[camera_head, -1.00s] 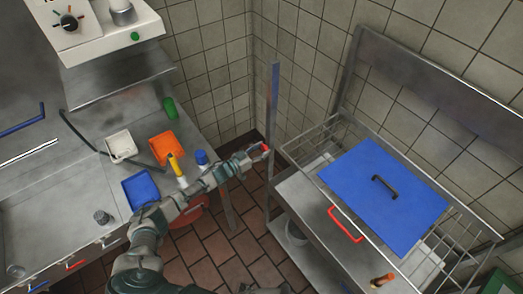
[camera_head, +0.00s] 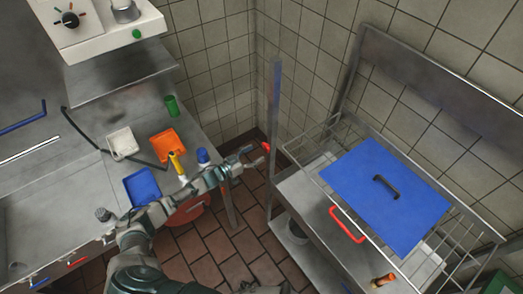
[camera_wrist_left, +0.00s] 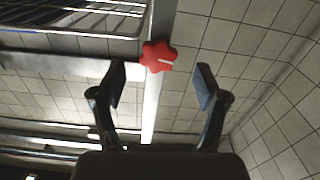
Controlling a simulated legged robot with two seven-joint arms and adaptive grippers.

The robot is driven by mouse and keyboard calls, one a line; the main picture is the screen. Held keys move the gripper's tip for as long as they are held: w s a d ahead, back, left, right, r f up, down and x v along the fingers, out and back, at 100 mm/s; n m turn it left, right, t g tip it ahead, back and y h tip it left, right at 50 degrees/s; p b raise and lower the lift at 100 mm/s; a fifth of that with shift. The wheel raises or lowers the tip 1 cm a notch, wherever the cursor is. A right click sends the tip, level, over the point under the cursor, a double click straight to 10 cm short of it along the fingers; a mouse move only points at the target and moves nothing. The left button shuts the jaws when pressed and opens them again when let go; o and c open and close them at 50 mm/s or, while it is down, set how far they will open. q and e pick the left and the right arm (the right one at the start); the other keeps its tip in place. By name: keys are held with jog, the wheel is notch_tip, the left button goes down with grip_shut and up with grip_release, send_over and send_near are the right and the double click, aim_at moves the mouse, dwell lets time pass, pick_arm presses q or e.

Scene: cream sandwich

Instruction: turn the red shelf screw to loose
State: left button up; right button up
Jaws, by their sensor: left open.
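The red shelf screw (camera_head: 266,147) is a small knob on the upright metal post beside the rack. In the left wrist view it is a red star-shaped knob (camera_wrist_left: 158,56) with a pale line on its face. My left gripper (camera_head: 256,156) is open and empty, close to the screw. In the left wrist view its two fingers (camera_wrist_left: 160,82) stand apart, and the knob appears between and beyond their tips, a little nearer the left finger. I cannot see contact. A dark part at the bottom edge of the head view may be my right gripper (camera_head: 264,289); its fingers are not clear.
The metal post (camera_head: 274,100) rises beside the wire rack. A blue lid (camera_head: 372,205) with a dark handle and a red handle (camera_head: 346,225) are at the rack. The left counter holds a blue tray (camera_head: 141,187), an orange tray (camera_head: 166,145) and bottles. Tiled walls stand behind.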

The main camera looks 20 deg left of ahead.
pick_arm(q)
jog(key=v, duration=0.7)
jog(key=shift+a, duration=0.3)
jog(key=shift+s+d+f, duration=0.1)
jog(key=shift+s, duration=0.05)
jog(key=s+a+f+n+g+y+b, duration=0.1)
jog(key=s+a+f+y, duration=0.2)
jog(key=f, duration=0.9)
jog(key=s+f+n+g+y+b, duration=0.1)
jog(key=s+f+n+y, duration=0.15)
jog(key=s+f, duration=0.6)
jog(key=s+a+f+g+y+b, duration=0.1)
jog(key=a+f+g+y, duration=0.15)
jog(key=f, duration=1.15)
jog(key=s+d+f+g+y+b, duration=0.2)
jog(key=s+f+g+y, duration=0.1)
jog(key=s+f, duration=1.2)
jog(key=s+d+f+g, duration=0.2)
jog(key=s, duration=0.6)
jog(key=s+d+f+g, duration=0.1)
jog(key=s+d+f, duration=0.1)
jog(key=s, duration=0.6)
jog(key=s+d+f+g, duration=0.2)
jog(key=s, duration=0.7)
jog(key=shift+n+g+b, duration=0.35)
jog(key=shift+b, duration=0.05)
